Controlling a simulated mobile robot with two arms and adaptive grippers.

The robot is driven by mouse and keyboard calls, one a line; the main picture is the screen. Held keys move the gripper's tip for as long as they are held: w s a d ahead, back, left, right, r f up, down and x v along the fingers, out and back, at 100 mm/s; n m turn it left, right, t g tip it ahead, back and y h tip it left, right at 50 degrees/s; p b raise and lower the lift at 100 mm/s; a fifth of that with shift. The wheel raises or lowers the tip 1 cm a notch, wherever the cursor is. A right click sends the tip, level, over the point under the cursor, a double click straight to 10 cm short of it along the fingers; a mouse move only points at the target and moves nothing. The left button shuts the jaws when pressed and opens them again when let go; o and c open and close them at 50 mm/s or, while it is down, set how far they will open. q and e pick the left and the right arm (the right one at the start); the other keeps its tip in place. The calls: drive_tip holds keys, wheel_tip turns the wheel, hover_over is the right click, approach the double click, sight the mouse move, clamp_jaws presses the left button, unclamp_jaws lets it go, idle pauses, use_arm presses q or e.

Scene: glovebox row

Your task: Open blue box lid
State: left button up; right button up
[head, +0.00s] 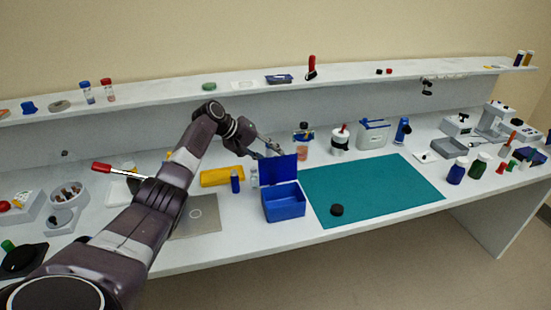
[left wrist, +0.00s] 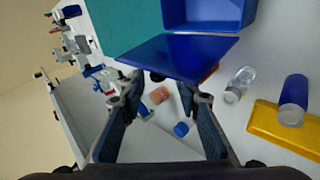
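The blue box (head: 284,207) stands near the table's front edge, at the left side of the teal mat. Its blue lid (head: 278,170) stands raised at the back of the box, so the box is open. In the left wrist view the lid (left wrist: 178,56) lies just beyond my fingertips, and part of the box (left wrist: 207,14) shows above it. My left gripper (head: 275,147) is behind and above the lid. Its fingers (left wrist: 160,92) are spread with nothing held between them; contact with the lid cannot be told. My right gripper is not in view.
The teal mat (head: 372,189) bears a black disc (head: 337,210) and is otherwise mostly clear. A yellow tray (head: 222,176) and a dark blue bottle (head: 235,182) stand left of the box. A white-and-black jar (head: 340,143) stands behind the mat.

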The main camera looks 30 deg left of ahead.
use_arm(q)
drive_tip(key=v, duration=1)
drive_tip(key=shift+f, duration=0.1)
